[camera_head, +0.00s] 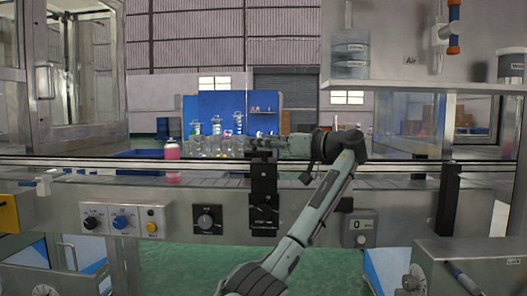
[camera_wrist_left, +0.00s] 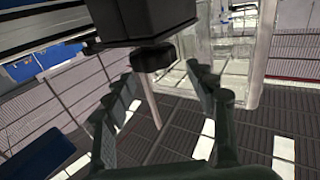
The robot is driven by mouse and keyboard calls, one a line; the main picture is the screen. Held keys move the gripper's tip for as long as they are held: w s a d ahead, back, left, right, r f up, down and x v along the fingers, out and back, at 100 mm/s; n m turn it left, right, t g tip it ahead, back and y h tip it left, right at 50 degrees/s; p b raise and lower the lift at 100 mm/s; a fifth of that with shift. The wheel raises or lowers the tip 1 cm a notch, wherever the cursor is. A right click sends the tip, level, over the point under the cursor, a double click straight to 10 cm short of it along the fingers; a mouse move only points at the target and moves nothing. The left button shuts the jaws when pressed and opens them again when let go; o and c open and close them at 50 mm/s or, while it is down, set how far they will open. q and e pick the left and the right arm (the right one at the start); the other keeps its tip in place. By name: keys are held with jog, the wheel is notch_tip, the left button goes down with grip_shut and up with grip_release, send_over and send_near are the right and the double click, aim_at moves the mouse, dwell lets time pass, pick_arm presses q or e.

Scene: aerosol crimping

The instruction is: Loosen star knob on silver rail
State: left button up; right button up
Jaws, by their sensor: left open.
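A dark round knob (camera_wrist_left: 152,57) sits under a black block (camera_wrist_left: 145,18) in the left wrist view; its outline is too dark to tell whether it is star-shaped. My left gripper (camera_head: 264,143) reaches leftward to the top of a black bracket (camera_head: 263,185) on the silver rail (camera_head: 120,163). Its two fingers (camera_wrist_left: 158,76) are spread in the left wrist view, with the knob just beyond and between their tips. I see no clear grip on the knob. In the head view the knob is hidden or too small to make out. My right gripper is out of view.
A pink bottle (camera_head: 172,150) stands at the rail, left of the bracket. Clear bottles (camera_head: 215,146) stand behind it. A shelf (camera_head: 430,87) overhangs the right side.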

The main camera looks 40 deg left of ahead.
pick_arm(q)
notch_tip(320, 180, up, 7)
jog(key=shift+r, duration=0.15)
dwell(0.4)
